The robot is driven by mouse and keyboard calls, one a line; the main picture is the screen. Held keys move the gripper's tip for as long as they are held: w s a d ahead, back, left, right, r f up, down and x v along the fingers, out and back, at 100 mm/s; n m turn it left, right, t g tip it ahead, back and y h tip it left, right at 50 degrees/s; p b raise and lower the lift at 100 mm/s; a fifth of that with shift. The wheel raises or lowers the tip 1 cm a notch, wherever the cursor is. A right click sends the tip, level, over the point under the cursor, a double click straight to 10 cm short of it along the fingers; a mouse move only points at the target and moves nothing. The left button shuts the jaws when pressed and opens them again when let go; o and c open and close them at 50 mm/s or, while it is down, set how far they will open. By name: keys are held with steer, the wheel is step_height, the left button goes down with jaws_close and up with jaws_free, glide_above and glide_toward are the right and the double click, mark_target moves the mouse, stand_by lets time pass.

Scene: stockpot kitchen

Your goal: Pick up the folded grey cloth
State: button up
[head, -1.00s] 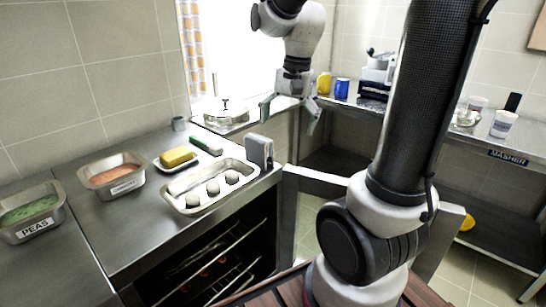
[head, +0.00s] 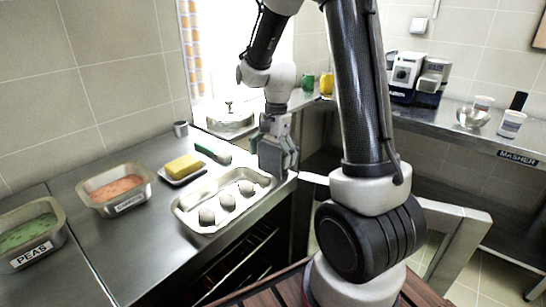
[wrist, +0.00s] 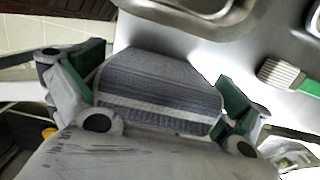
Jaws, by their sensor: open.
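The folded grey cloth (wrist: 160,82) shows striped in the wrist view, between the two green-padded fingers of my gripper (wrist: 165,92). The fingers are open, one on each side of the cloth; I cannot tell whether either pad touches it. In the head view, my gripper (head: 277,152) is low at the far right corner of the counter, beside the tray, and largely hides the cloth.
A metal tray (head: 182,219) with several pale balls lies just left of my gripper. A yellow block (head: 184,166), a green-handled tool (head: 206,150), a reddish-filled pan (head: 116,190) and a peas pan (head: 28,235) are on the counter. A lidded pot (head: 230,117) stands behind.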

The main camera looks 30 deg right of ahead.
steer(key=c, duration=1)
steer(key=shift+c, duration=0.2)
step_height(320, 180, up, 10)
steer(key=shift+r, duration=0.1)
steer(key=o, duration=0.5)
steer(key=shift+c, duration=0.2)
steer(key=c, duration=0.8)
steer(key=shift+o, duration=0.2)
